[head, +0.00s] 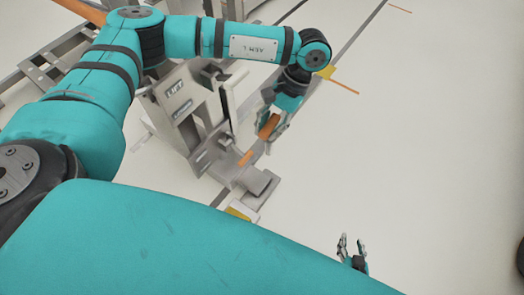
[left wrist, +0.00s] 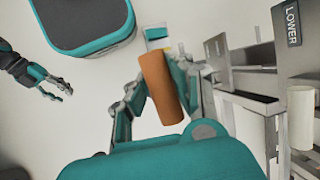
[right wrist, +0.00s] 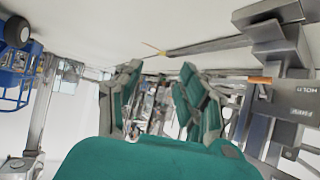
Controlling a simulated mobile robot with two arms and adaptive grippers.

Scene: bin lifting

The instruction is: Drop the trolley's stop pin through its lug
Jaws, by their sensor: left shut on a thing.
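My left gripper (head: 271,122) is shut on an orange-brown cylinder (head: 268,127), which looks like the stop pin. The cylinder also shows tilted between the fingers in the left wrist view (left wrist: 159,88). It is held beside a grey lift stand (head: 185,105) marked LIFT, apparently part of the trolley. I cannot make out the lug, or tell whether the pin touches anything. My right gripper (head: 351,250) is open and empty over the floor, low in the head view. Its spread fingers also show in the right wrist view (right wrist: 160,90).
A grey foot (head: 262,184) juts from the stand, with a small orange piece (head: 246,157) near it. Grey rails (head: 50,60) lie at the upper left. A blue wheeled frame (right wrist: 18,75) shows in the right wrist view.

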